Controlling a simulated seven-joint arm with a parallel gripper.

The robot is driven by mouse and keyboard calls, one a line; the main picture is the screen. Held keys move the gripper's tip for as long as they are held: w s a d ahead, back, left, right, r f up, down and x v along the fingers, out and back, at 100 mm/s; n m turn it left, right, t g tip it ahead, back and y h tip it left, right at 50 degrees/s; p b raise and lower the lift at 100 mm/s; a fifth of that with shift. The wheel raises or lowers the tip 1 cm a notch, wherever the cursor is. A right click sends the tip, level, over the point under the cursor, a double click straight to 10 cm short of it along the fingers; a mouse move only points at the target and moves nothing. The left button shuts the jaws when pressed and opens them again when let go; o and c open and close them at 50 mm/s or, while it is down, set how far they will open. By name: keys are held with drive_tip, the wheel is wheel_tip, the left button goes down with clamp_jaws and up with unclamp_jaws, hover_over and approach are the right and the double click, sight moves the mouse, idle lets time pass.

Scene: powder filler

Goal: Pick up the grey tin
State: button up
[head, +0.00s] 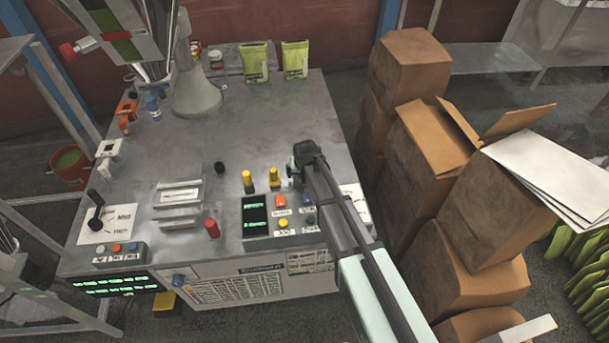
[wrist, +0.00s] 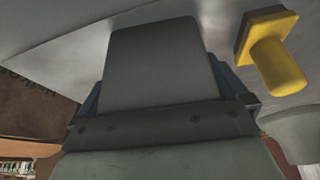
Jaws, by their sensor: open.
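I cannot make out a clearly grey tin in either view. A small jar or tin (head: 216,60) with a reddish top and pale body stands at the back of the metal table; its colour is hard to tell. My gripper (head: 292,178) is open, over the front right part of the table beside the yellow knobs (head: 261,180), well apart from that jar. In the wrist view my gripper's dark grey body (wrist: 155,65) fills the middle, and one yellow knob (wrist: 275,65) shows at the upper right. Nothing is seen between the jaws.
A grey funnel (head: 195,92) stands at the table's back left, with two green pouches (head: 275,61) to its right. A control panel (head: 280,212), a red knob (head: 211,228) and a black lever (head: 95,211) line the front. Cardboard boxes (head: 425,150) stand right.

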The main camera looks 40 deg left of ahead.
drive_tip(key=shift+c, duration=0.4)
drive_tip(key=c, duration=0.6)
